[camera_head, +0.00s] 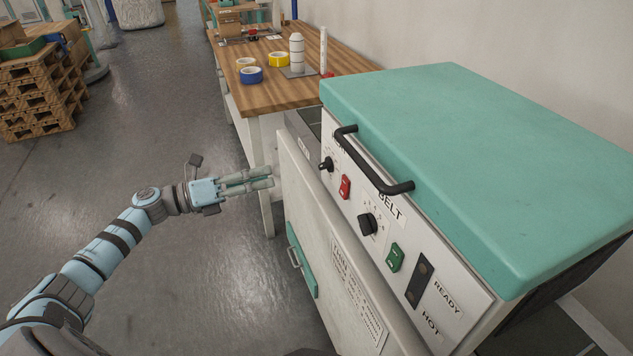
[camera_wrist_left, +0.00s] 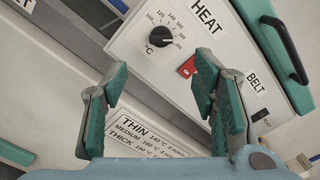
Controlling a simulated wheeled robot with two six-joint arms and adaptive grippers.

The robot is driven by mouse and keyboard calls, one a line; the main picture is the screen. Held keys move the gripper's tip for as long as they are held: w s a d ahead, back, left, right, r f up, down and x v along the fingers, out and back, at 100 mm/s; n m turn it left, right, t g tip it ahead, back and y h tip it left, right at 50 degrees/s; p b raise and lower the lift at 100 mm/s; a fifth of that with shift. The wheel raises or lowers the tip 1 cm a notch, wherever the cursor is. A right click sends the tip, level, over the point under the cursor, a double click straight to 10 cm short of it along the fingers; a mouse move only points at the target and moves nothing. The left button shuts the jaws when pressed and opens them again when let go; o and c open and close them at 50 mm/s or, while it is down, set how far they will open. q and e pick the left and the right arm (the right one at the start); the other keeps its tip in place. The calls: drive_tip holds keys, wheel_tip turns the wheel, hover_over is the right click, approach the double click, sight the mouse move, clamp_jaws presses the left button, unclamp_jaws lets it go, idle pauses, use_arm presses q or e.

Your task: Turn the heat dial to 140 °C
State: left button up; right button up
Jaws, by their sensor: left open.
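The heat dial (camera_head: 326,164) is a black knob on the white front panel of the green-lidded machine. In the left wrist view the heat dial (camera_wrist_left: 160,37) sits under the word HEAT, inside a printed scale with marks such as 120, 140 and 160. Its exact pointer setting is too small to read surely. My left gripper (camera_head: 268,178) is open and empty, left of the panel and apart from the dial. In the left wrist view its two fingers (camera_wrist_left: 163,80) stand apart, with the dial beyond and between them. My right gripper is not in view.
A red switch (camera_head: 345,187) is beside the heat dial, then the BELT dial (camera_head: 367,224) and a green switch (camera_head: 395,258). A black handle (camera_head: 372,163) juts out above the panel. A wooden table (camera_head: 290,95) with tape rolls stands behind.

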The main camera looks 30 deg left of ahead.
sight(325, 165)
use_arm(q)
drive_tip(key=x, duration=1.3)
drive_tip(key=shift+r, duration=0.15)
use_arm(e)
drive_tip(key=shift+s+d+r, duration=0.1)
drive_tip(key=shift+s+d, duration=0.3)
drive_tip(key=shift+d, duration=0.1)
use_arm(q)
drive_tip(key=shift+w, duration=0.1)
drive_tip(key=c, duration=1.2)
drive_tip(key=shift+o, duration=0.2)
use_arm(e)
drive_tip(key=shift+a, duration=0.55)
use_arm(q)
drive_tip(key=shift+n, duration=0.3)
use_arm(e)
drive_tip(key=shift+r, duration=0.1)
